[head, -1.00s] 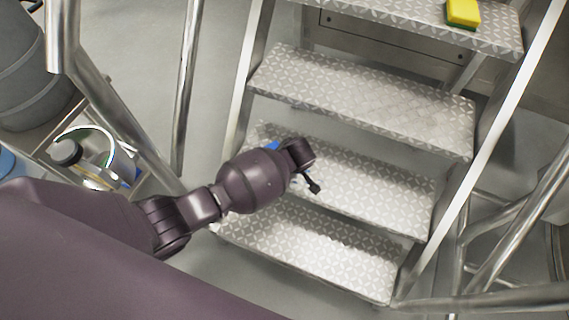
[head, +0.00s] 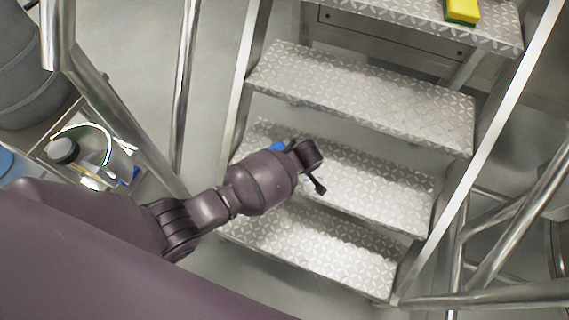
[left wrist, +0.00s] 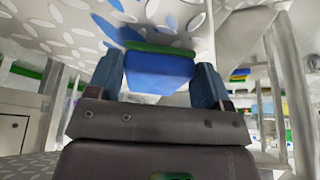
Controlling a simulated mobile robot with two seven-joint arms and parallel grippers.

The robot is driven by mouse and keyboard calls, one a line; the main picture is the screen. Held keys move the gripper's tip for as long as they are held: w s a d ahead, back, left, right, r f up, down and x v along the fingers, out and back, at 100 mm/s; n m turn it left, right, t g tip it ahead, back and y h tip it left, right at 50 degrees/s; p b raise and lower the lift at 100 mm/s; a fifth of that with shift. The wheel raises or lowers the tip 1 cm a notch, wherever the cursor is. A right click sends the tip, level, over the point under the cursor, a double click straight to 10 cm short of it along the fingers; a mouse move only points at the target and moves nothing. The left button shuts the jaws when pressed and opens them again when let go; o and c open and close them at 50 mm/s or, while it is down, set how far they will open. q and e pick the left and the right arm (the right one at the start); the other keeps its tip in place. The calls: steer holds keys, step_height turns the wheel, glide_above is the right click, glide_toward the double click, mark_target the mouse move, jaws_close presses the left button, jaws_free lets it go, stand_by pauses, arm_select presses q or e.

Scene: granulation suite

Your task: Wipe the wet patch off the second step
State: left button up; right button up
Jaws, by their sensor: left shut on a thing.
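The second step (head: 375,185), counted from the bottom, is a grey patterned metal tread in the middle of the head view. My left gripper (left wrist: 158,78) is over its left part, and my wrist hides part of the tread. In the left wrist view the gripper is shut on a blue sponge (left wrist: 158,75) with a green face. The green face is at or very close to a patterned tread (left wrist: 60,25); I cannot tell if they touch. Blue tints show on that tread near the sponge. I cannot clearly make out the wet patch. My right gripper is out of view.
A yellow and green sponge (head: 463,11) lies on the top step (head: 400,10). The third step (head: 365,95) overhangs behind my wrist, and the bottom step (head: 310,245) is in front. Metal rails (head: 185,90) flank the stairs. A tray (head: 150,185) with bottles stands at left.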

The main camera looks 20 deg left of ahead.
mark_target(319, 181)
arm_select(q)
steer(key=shift+s+d+f, duration=0.1)
steer(key=shift+d, duration=1.7)
steer(key=shift+s+d+f, duration=0.1)
steer(key=shift+d, duration=1.65)
steer(key=shift+d+r+b, duration=0.1)
steer(key=shift+d+b, duration=0.3)
steer(key=shift+d, duration=1.55)
steer(key=shift+s+d, duration=0.15)
steer(key=shift+d, duration=0.8)
steer(key=shift+d+b, duration=0.4)
steer(key=shift+d, duration=0.2)
steer(key=shift+a+r+p, duration=0.1)
steer(key=shift+a+p, duration=0.5)
steer(key=shift+a, duration=1.1)
steer(key=shift+w+a+p, duration=0.2)
steer(key=shift+a+p, duration=0.1)
steer(key=shift+a, duration=0.35)
steer(key=shift+a+f, duration=0.2)
steer(key=shift+a, duration=0.8)
